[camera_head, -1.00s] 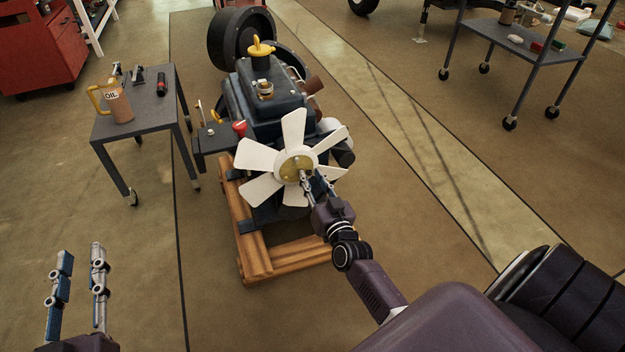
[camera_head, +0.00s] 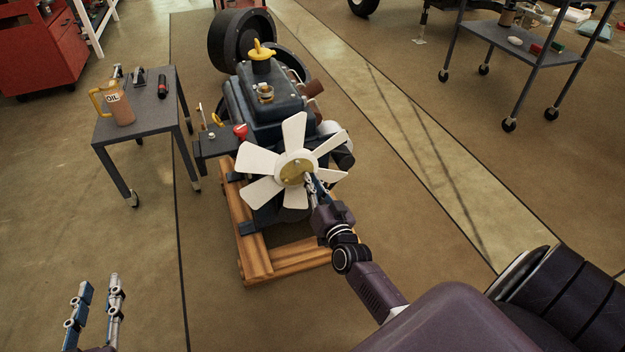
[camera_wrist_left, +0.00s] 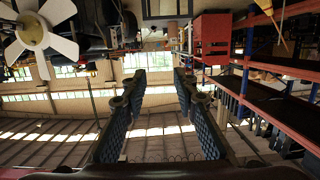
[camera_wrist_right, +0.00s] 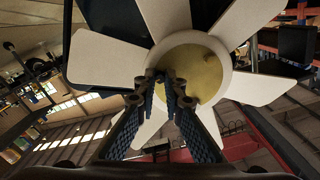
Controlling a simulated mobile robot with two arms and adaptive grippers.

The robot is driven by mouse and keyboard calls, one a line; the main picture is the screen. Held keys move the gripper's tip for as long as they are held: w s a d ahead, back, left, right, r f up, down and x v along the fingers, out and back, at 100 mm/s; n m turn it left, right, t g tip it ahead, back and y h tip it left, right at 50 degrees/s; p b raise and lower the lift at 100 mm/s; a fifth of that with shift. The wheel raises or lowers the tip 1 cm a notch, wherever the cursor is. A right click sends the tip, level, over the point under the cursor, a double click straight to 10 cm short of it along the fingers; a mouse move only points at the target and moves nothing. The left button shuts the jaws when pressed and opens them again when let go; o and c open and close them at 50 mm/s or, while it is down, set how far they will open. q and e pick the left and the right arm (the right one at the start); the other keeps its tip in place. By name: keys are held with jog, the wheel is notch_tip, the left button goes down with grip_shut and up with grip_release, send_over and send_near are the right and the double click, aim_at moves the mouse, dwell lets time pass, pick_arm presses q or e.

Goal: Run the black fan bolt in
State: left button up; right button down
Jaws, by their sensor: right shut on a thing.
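The white fan (camera_head: 262,162) with a brass-coloured hub (camera_head: 293,172) is on the front of the dark engine (camera_head: 262,97). My right gripper (camera_head: 311,187) is at the hub's lower right. In the right wrist view the gripper (camera_wrist_right: 168,84) is shut with its fingertips in front of the brass hub (camera_wrist_right: 196,70). What it grips is hidden between the fingertips; I cannot make out the black bolt. My left gripper (camera_head: 98,300) is open and empty at the lower left, away from the engine; its spread fingers (camera_wrist_left: 160,92) show in the left wrist view.
The engine stands on a wooden pallet frame (camera_head: 270,262). A grey side table (camera_head: 143,120) at left bears an oil jug (camera_head: 117,104) and small tools. A wheeled cart (camera_head: 520,62) is at the upper right. Floor between the left gripper and the pallet is clear.

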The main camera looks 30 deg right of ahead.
pick_arm(q)
jog(key=shift+s+a+f+g, duration=0.15)
jog(key=shift+f+g, duration=0.1)
jog(key=shift+f, duration=0.25)
jog(key=shift+s+a+f+g, duration=0.15)
jog(key=shift+f+g, duration=0.1)
jog(key=shift+f, duration=0.2)
pick_arm(e)
jog(key=shift+m, duration=0.5)
pick_arm(q)
jog(key=shift+d, duration=0.1)
pick_arm(e)
jog(key=c, duration=2)
grip_release()
jog(key=v, duration=1.2)
jog(key=shift+a, duration=0.1)
